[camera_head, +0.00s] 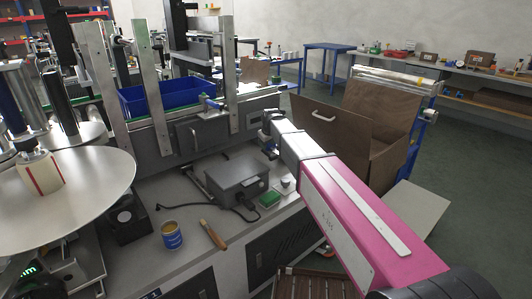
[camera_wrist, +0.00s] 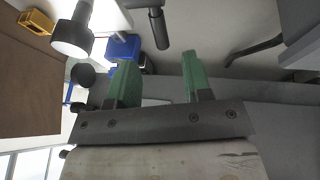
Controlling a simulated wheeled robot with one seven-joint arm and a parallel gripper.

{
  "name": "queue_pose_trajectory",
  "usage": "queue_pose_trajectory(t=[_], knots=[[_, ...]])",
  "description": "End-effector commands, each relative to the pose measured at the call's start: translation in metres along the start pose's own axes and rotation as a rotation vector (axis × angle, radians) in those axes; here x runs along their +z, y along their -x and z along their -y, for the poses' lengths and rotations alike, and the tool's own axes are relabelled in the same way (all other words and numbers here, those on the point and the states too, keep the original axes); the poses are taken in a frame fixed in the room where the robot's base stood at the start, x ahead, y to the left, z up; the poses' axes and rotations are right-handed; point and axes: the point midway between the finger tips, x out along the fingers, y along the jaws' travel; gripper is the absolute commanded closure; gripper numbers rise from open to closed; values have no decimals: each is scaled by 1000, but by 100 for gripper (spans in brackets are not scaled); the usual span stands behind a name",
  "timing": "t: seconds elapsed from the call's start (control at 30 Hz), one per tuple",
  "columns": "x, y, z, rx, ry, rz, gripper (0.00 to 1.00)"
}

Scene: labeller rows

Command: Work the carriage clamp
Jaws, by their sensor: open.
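My gripper (camera_wrist: 157,62) is open, its two green fingers apart with nothing between them. In the head view my gripper (camera_head: 268,128) is at the front of the labeller frame, partly hidden by my own arm. In the wrist view a dark lever (camera_wrist: 159,28) hangs just beyond the gap between the fingertips, apart from them. A round-ended dark knob (camera_wrist: 72,38) is to its left. I cannot tell which of these is the carriage clamp. In the head view the labeller carriage area (camera_head: 213,105) has a small blue part beside steel uprights.
A blue bin (camera_head: 160,98) sits on the conveyor behind. A large reel disc (camera_head: 75,205) is at left. An open cardboard box (camera_head: 375,125) stands at right.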

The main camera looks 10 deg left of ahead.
Motion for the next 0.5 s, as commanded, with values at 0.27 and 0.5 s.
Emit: queue_pose_trajectory(t=[0.27,0.5], knots=[[-1,-49,0,0,-1,1,55],[0,-68,0,0,-2,0,55]])
